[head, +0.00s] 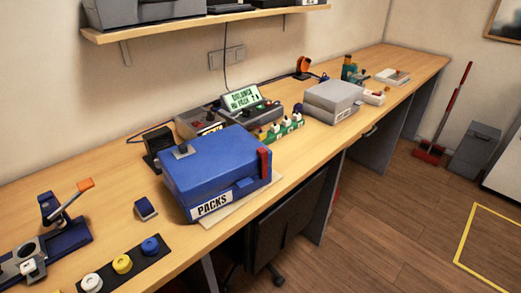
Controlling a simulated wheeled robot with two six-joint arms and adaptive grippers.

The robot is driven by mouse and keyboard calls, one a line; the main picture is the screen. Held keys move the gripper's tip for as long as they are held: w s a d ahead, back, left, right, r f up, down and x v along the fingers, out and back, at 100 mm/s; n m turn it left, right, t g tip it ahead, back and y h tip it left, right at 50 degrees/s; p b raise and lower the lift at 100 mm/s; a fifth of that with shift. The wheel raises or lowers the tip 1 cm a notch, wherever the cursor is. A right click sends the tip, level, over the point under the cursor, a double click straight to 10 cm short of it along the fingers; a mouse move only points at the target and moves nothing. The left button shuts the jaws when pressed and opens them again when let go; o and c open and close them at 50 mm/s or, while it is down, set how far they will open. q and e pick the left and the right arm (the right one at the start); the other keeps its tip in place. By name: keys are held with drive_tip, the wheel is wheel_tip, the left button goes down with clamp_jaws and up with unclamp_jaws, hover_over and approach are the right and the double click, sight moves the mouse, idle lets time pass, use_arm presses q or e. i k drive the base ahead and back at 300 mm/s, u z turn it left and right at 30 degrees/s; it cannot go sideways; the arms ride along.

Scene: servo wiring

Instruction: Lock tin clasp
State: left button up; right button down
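A blue box (215,165) labelled PACKS (212,205) stands on the bench at the centre-left, and its lid looks down. A red upright piece (265,164) sits at its right front corner, and a small blue tab (245,185) is on its front. A grey box (333,94) with a small label stands further back on the right. I cannot tell for sure which part is the clasp or whether it is locked. Neither of my grippers is in the head view.
A device with a lit screen (241,98) stands behind the blue box, with a green strip of plugs (281,129) beside it. A clamp-like tool (63,217) and a dark strip with coloured caps (122,265) lie front left. A shelf (200,24) hangs above.

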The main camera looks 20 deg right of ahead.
sight(262, 152)
drive_tip(key=u, duration=1.8)
drive_tip(key=k, duration=0.75)
drive_tip(key=z, duration=1.05)
drive_tip(key=i, duration=0.5)
